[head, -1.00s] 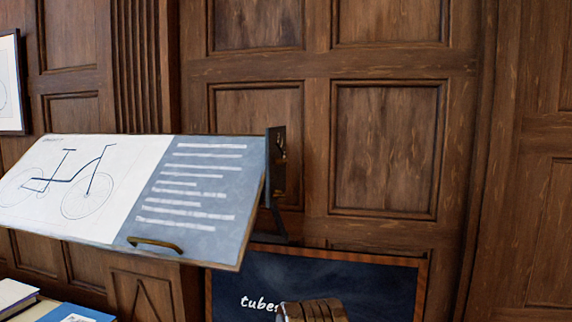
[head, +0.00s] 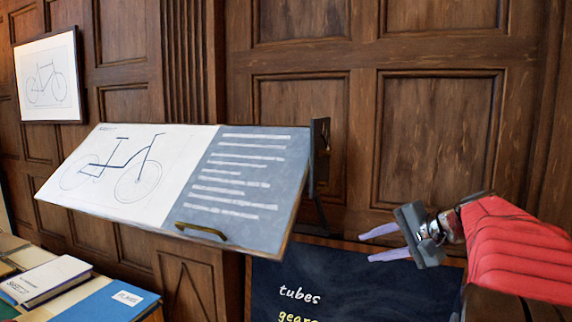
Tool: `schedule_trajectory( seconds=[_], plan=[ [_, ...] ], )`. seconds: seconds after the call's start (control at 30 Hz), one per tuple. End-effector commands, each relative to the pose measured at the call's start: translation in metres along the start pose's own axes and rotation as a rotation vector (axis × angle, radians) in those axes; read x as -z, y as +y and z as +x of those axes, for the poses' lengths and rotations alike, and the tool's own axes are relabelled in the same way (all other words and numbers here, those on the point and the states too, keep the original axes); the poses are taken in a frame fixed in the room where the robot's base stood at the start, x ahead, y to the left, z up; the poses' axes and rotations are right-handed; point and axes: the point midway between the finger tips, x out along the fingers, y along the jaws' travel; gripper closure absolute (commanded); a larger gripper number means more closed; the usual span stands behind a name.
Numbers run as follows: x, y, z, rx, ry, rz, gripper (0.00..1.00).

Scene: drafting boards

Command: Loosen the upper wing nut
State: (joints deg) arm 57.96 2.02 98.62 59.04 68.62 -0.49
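A tilted drafting board (head: 205,185) stands in the middle left of the head view, with a bicycle drawing on its left part and grey lined text on its right part. A dark upright bracket (head: 320,155) is at the board's right edge. No wing nut can be made out there; it is hidden or too small to tell.
A brass handle (head: 201,232) sits on the board's lower edge. A dark chalkboard (head: 335,292) with writing is below and behind my gripper. Books (head: 45,278) lie on a surface at lower left. A framed bicycle drawing (head: 47,80) hangs on the panelled wall.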

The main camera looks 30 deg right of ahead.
Motion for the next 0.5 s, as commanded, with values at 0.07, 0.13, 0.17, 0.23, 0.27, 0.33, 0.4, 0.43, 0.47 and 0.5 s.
schedule_trajectory(
  seconds=[0.07,0.13,0.17,0.23,0.27,0.33,0.4,0.43,0.47,0.5],
  plan=[
    [0.024,-0.021,-0.014,0.090,0.012,0.031,0.67],
    [0.039,-0.044,-0.026,0.177,0.012,0.047,0.67],
    [0.044,-0.055,-0.032,0.214,0.011,0.049,0.67],
    [0.051,-0.082,-0.045,0.301,0.001,0.050,0.67],
    [0.052,-0.095,-0.050,0.339,-0.007,0.044,0.67],
    [0.049,-0.125,-0.063,0.421,-0.028,0.027,0.67],
    [0.043,-0.150,-0.077,0.490,-0.046,0.007,0.67],
    [0.040,-0.158,-0.082,0.513,-0.053,0.001,0.67],
    [0.038,-0.164,-0.085,0.533,-0.061,-0.002,0.67],
    [0.035,-0.169,-0.089,0.552,-0.072,-0.004,0.67]
  ],
)
